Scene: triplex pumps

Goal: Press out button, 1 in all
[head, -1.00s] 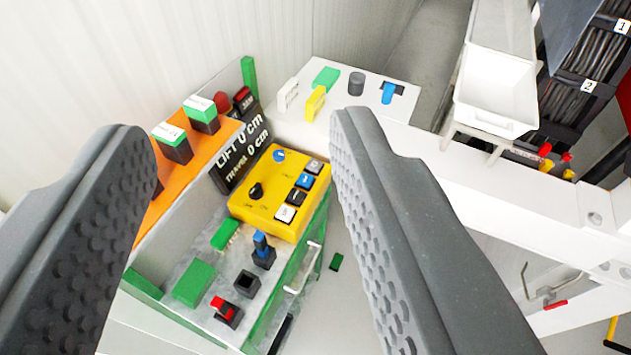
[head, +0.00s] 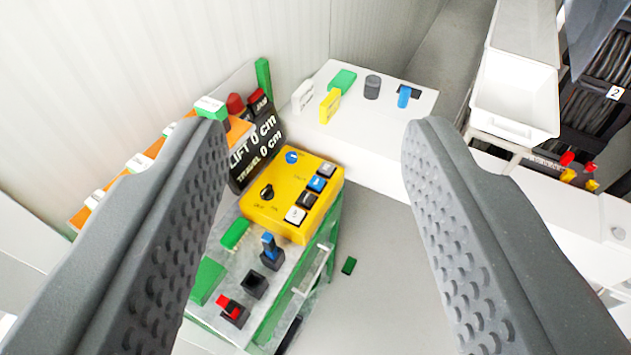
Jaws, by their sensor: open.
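A yellow control box (head: 270,215) lies between the two fingers in the picture. My gripper (head: 315,125) is open and empty, with textured grey fingers, apart from the box.
A black display (head: 257,152) reads "LIFT 0 cm, TRAVEL 0 cm". Red and blue switches (head: 270,252) stand on the grey panel in front. A white table (head: 345,130) with coloured blocks is behind. A white bin (head: 515,97) stands at right. The white wall is at left.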

